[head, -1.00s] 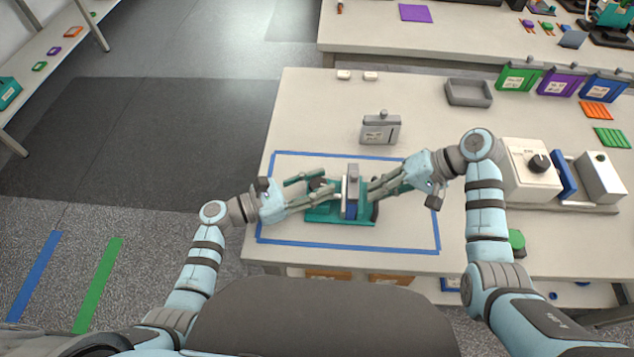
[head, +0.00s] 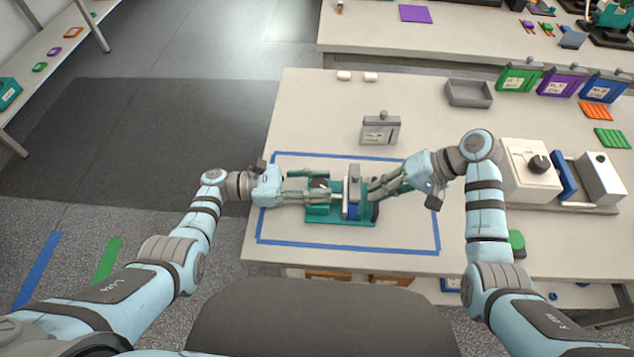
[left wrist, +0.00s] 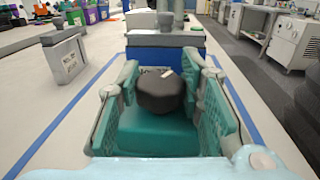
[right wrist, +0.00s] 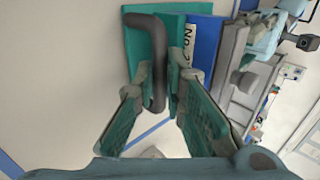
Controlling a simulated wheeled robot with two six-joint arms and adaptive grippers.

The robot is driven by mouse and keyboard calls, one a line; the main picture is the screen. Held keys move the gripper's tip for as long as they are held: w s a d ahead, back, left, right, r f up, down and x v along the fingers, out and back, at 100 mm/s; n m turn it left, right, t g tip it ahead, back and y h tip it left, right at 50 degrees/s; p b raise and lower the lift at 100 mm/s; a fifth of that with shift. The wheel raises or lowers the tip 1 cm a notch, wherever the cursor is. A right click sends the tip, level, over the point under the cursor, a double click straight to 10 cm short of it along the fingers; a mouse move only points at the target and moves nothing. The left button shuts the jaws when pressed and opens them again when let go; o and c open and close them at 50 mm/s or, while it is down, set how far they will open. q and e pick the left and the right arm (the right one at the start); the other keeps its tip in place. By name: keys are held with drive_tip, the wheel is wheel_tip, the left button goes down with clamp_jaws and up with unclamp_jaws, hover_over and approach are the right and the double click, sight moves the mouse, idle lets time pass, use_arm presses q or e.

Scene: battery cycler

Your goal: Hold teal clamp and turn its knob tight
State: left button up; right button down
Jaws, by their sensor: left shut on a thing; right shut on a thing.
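The teal clamp (head: 350,220) lies on the table inside a blue tape outline, with a blue and grey block (head: 352,190) standing in its middle. My left gripper (head: 322,192) reaches in from the left and is shut on the clamp's dark knob (left wrist: 160,92), which sits between its fingers above the teal base (left wrist: 155,135). My right gripper (head: 372,190) reaches in from the right and is shut on the dark bent handle (right wrist: 158,75) at the clamp's other end. The fingers partly hide the knob and handle in the head view.
A grey labelled cell (head: 380,130) stands behind the outline. A grey tray (head: 469,93) and upright green, purple and blue cells (head: 519,78) are at the back right. A white device with a black knob (head: 530,168) stands at the right. The table's front left is clear.

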use_arm(q)
drive_tip(key=shift+s+f, duration=0.15)
drive_tip(key=shift+f, duration=0.15)
idle(0.5)
drive_tip(key=o, duration=1)
drive_tip(key=shift+o, duration=0.9)
drive_tip(key=shift+r, duration=0.1)
drive_tip(key=a, duration=0.8)
drive_tip(key=s+a, duration=0.1)
drive_tip(key=a, duration=0.3)
use_arm(e)
drive_tip(key=c, duration=1.6)
unclamp_jaws()
drive_tip(key=shift+w, duration=0.1)
